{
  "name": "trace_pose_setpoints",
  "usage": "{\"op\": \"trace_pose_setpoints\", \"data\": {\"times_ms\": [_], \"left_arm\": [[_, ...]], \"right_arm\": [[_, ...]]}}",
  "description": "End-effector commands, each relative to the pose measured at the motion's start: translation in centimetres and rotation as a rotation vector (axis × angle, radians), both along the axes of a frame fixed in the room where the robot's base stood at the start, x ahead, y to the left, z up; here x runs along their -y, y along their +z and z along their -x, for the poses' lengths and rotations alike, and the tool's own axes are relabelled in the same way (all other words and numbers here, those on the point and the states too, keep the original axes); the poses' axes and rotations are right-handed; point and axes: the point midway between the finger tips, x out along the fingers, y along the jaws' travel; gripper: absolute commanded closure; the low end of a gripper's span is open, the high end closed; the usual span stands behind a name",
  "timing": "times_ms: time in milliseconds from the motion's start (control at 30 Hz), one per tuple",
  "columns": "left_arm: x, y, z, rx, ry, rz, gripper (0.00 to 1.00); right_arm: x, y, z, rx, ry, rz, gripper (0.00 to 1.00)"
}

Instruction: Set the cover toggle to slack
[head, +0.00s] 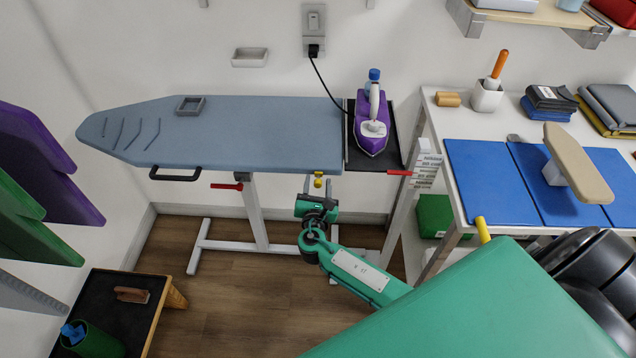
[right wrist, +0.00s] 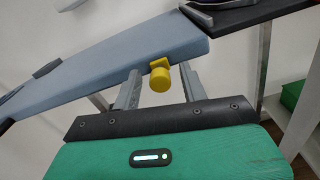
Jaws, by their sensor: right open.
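The ironing board (head: 260,130) has a blue-grey cover. A small yellow toggle (head: 318,180), which I take to be the cover toggle, sits at its front edge near the right end. The toggle also shows in the right wrist view (right wrist: 160,79), with a round knob hanging below a small yellow bracket. I cannot read its setting. My right gripper (head: 318,188) is just in front of the toggle. Its fingers (right wrist: 160,74) are open, one on each side of the knob, with visible gaps and no clear contact. My left gripper is out of view.
A purple iron (head: 371,128) stands on a dark rest at the board's right end, its cord running to the wall. Red levers (head: 227,186) and a dark handle (head: 175,175) are under the front edge. A white table (head: 462,122) stands right.

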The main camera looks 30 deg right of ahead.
Motion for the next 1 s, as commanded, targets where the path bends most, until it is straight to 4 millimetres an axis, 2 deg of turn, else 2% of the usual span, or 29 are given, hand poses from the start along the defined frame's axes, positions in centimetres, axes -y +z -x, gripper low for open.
{"op": "trace_pose_setpoints", "data": {"times_ms": [300, 500, 700, 1000], "left_arm": [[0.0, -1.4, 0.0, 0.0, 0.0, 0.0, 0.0], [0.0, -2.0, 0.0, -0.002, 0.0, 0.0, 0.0], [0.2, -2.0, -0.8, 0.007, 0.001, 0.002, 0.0], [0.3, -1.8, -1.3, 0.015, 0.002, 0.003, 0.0]], "right_arm": [[-3.7, -0.4, 6.1, -0.003, 0.001, -0.004, 0.57], [-5.7, -0.3, 9.2, -0.003, 0.001, -0.003, 0.57], [-6.6, -0.1, 10.7, -0.002, 0.001, -0.002, 0.57], [-6.7, -0.1, 10.8, -0.002, 0.0, -0.001, 0.57]]}}
